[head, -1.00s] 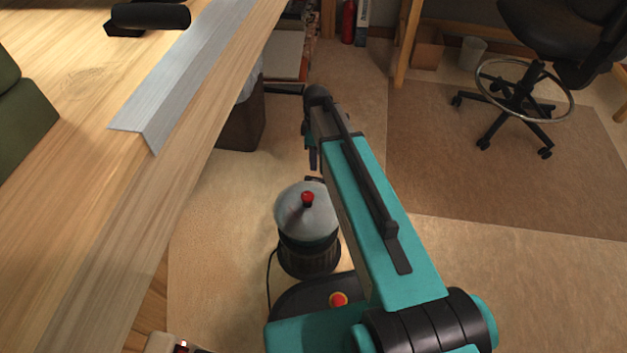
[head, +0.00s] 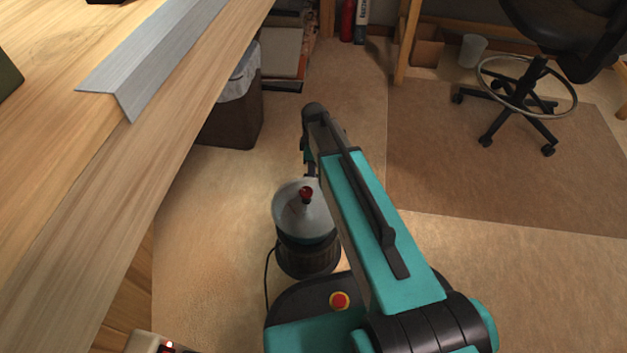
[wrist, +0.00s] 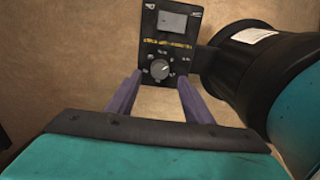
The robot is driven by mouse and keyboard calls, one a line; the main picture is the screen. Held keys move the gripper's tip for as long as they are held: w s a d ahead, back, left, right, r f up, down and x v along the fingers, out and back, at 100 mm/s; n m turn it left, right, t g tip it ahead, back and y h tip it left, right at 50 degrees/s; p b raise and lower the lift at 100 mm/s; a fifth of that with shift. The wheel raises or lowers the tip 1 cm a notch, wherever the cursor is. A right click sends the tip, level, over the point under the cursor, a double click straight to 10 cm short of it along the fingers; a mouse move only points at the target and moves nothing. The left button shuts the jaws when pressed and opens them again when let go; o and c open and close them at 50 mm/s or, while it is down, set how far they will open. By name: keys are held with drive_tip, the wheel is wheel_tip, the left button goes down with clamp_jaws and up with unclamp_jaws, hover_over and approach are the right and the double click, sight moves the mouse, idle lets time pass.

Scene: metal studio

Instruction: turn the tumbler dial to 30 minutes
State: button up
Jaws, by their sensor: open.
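The tumbler (head: 302,222) stands on the floor with a grey domed lid, a red knob on top and a dark ribbed base. In the wrist view its dark control panel (wrist: 171,42) is ahead, with a grey square plate and small print. The round dial (wrist: 159,69) is low on the panel; its setting is too small to read. My gripper (wrist: 159,80) is open, with a purple finger on each side of the dial's line of sight. Whether they touch it I cannot tell. In the head view my arm hides the panel and fingers.
A black round body (wrist: 255,72) with a white label is close on the right in the wrist view. A wooden bench (head: 105,165) with a metal angle strip (head: 150,60) lies left. A bin (head: 232,115) is beneath it. A swivel chair (head: 530,100) stands far right; floor between is clear.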

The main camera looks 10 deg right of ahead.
drive_tip(key=shift+f+b, duration=1)
drive_tip(key=shift+f, duration=1.55)
drive_tip(key=c, duration=1)
